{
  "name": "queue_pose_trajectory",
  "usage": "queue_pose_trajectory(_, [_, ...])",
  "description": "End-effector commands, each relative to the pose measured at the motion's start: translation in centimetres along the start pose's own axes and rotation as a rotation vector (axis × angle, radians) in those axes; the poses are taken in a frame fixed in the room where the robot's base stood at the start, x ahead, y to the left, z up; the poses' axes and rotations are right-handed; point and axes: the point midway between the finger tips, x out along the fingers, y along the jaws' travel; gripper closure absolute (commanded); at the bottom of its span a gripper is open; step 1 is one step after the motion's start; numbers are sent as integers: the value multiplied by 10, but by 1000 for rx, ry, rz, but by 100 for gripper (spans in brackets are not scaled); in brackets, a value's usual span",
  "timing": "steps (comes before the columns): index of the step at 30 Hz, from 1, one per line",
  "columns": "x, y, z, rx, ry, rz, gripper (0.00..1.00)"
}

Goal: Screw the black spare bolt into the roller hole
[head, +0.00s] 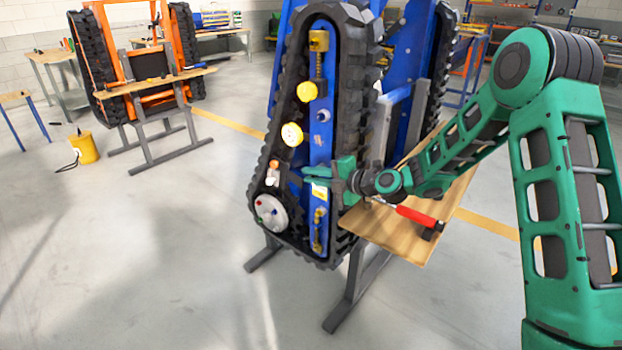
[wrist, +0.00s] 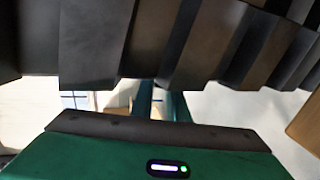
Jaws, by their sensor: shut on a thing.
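My gripper (head: 306,175) is in front of the blue side frame (head: 320,125) of the tracked carrier, its green fingers pointing left. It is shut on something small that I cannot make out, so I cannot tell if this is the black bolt. Left of the fingertips is a small orange and white roller end (head: 273,173). No empty roller hole shows clearly. In the wrist view the finger bases (wrist: 160,104) show, but the fingertips are hidden behind the dark track.
The black track (head: 350,60) runs close to my wrist and fills the top of the wrist view (wrist: 100,40). A wooden shelf (head: 400,240) holds a red-handled tool (head: 418,216). An orange carrier (head: 150,70) stands at left. The floor in front is clear.

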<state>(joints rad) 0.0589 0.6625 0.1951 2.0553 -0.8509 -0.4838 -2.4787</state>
Motion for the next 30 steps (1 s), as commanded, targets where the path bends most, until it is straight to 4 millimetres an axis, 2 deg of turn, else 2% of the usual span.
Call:
queue_pose_trajectory(14, [0, 0, 10, 0, 0, 0, 100])
queue_pose_trajectory(15, [0, 0, 10, 0, 0, 0, 81])
queue_pose_trajectory(17, [0, 0, 10, 0, 0, 0, 67])
queue_pose_trajectory(18, [0, 0, 10, 0, 0, 0, 64])
queue_pose_trajectory(26, [0, 0, 10, 0, 0, -1, 64])
queue_pose_trajectory(30, [-9, 0, 11, 0, -1, -1, 64])
